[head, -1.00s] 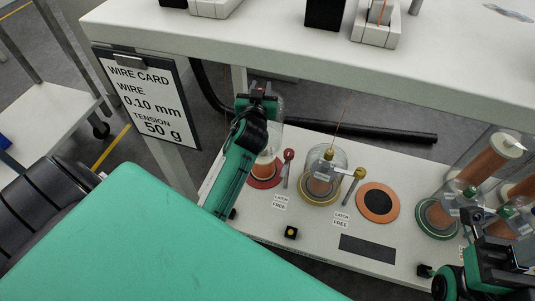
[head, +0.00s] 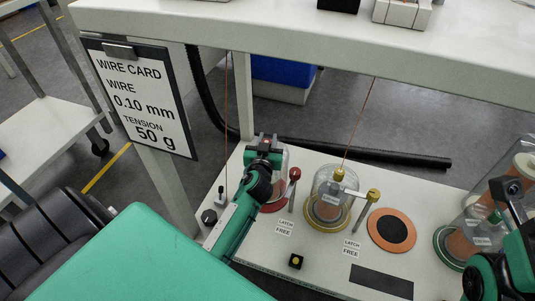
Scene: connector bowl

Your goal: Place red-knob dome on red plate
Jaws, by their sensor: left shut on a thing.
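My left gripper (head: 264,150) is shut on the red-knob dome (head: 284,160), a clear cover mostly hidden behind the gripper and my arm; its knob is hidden. The dome stands upright over the red plate (head: 273,207), which shows as a red rim at its foot. I cannot tell whether the dome's lower edge touches the plate. A red-knobbed latch post (head: 295,174) stands just right of the dome. My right gripper (head: 513,188) is at the right edge in front of a clear dome; its jaws are unclear.
A yellow-knob dome (head: 333,187) stands on a gold plate, with a yellow-knobbed latch post (head: 372,196) beside it. An orange disc with a black centre (head: 391,230) lies further right. Both labels (head: 284,227) read "LATCH FREE". A white shelf (head: 300,42) overhangs behind.

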